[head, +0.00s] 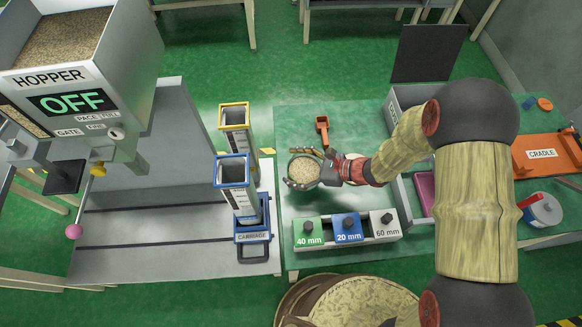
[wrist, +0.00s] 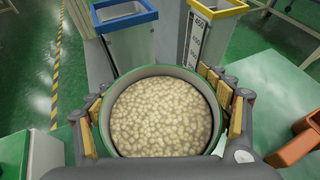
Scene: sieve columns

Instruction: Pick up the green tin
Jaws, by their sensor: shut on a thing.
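The green tin (wrist: 160,73) is a round container with a green rim, filled with pale grains, seen from above in the wrist view. My gripper (wrist: 165,115) is shut around it, with wood-padded fingers on its left and right sides. In the head view my gripper (head: 303,170) holds the tin (head: 304,176) over the left part of the green table. The tin looks upright. Its underside is hidden, so I cannot tell whether it touches the table.
Blue-rimmed (head: 238,190) and yellow-rimmed (head: 235,135) columns stand left of the tin. An orange scoop (head: 322,130) lies behind it. A rack with green (head: 308,232), blue (head: 347,228) and white (head: 384,223) blocks is in front. The hopper (head: 75,80) reads OFF.

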